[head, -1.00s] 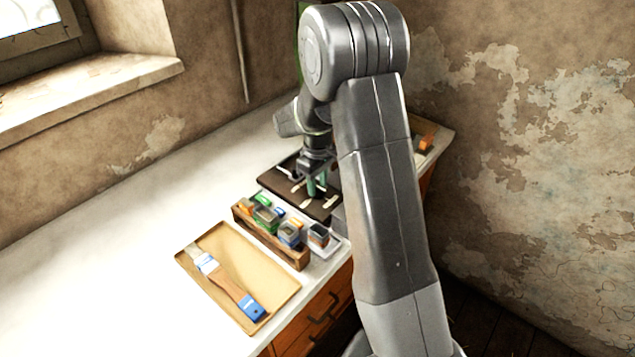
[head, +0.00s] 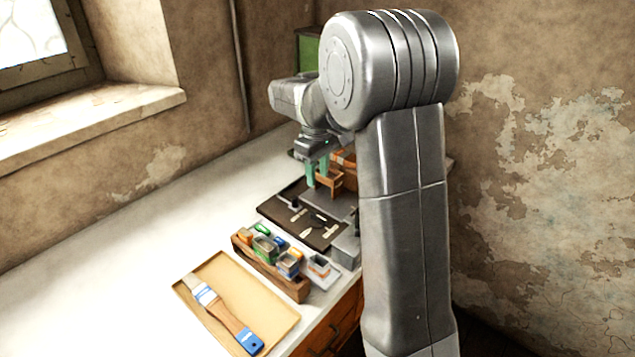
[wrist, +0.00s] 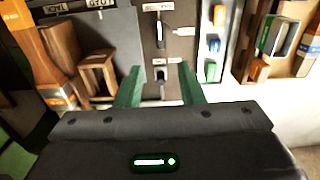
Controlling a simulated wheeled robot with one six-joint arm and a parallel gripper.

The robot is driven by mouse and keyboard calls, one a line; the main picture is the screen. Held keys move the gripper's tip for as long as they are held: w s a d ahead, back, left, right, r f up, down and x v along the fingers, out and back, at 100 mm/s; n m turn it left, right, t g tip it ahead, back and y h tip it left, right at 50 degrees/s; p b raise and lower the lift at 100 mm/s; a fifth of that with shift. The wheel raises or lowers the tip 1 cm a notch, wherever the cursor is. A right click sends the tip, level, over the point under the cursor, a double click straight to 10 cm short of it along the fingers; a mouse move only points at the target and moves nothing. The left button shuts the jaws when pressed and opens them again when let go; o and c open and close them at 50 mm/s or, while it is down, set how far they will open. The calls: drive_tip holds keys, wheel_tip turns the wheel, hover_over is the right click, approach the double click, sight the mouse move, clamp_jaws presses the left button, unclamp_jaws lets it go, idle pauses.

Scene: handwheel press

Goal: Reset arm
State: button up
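My gripper (head: 316,180) hangs over the dark board (head: 284,225) on the bench. In the wrist view my gripper (wrist: 159,70) shows two green fingers standing well apart with nothing between them. The board carries a grey plate and several small light-coloured pieces. A small wooden frame (head: 337,182) stands close behind and to the right of the fingers in the head view. It also shows at the left in the wrist view (wrist: 98,72), clear of the fingers. My upper arm hides the right end of the bench.
A wooden rack (head: 270,268) with several coloured blocks sits in front of the board. A tan tray (head: 265,300) holds a paintbrush (head: 225,312) at the bench's front. The white bench top (head: 110,265) is clear on the left. A wall stands behind.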

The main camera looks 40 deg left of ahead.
sight(318, 216)
drive_tip(key=shift+r, duration=0.1)
wheel_tip(318, 216, down, 14)
idle(0.8)
drive_tip(key=shift+r, duration=0.1)
